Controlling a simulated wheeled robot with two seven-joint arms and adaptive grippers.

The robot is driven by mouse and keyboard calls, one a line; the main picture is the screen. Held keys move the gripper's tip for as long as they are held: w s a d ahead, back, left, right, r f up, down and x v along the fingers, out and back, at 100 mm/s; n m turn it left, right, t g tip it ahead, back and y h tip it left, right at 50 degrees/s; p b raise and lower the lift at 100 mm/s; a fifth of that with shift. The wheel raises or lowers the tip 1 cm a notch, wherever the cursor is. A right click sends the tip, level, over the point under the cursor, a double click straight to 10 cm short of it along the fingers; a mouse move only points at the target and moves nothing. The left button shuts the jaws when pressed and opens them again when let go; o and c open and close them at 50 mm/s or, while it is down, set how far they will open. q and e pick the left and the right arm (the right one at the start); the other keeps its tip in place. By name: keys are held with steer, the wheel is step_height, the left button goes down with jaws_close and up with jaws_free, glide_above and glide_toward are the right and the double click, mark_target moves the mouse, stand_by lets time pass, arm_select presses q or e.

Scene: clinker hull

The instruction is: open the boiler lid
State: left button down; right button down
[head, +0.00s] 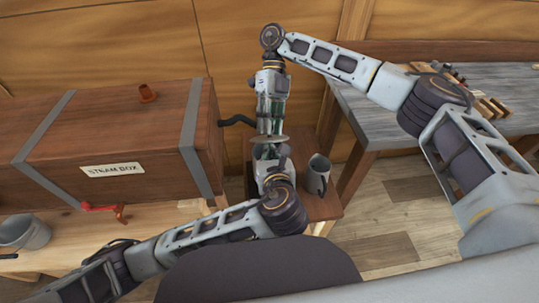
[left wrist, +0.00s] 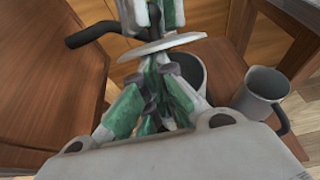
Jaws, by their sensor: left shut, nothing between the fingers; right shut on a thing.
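The boiler lid is a pale disc (head: 270,138), seen nearly edge-on and slightly tilted; it also shows in the left wrist view (left wrist: 160,46). My right gripper (head: 270,128) comes down from above and is shut on the lid, its grip point largely hidden. The boiler (left wrist: 192,68) is a round vessel with a pale rim and dark inside, partly visible below the lid. The lid is apart from its rim on the visible side. My left gripper (left wrist: 160,78) is shut and empty, just below the lid and in front of the boiler, hiding much of it.
A grey mug (head: 318,176) stands right of the boiler on the small wooden stand (head: 328,208). The wooden steam box (head: 110,150) is at left, with a black pipe (head: 238,120) reaching towards the boiler. A workbench (head: 430,105) stands at right.

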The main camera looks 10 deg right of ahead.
steer(key=c, duration=1.2)
jaws_free()
steer(key=shift+s+f, duration=0.2)
steer(key=shift+w+r, duration=0.1)
steer(key=shift+r, duration=0.05)
steer(key=v, duration=0.7)
steer(key=shift+w, duration=0.15)
steer(key=shift+w+d, duration=0.1)
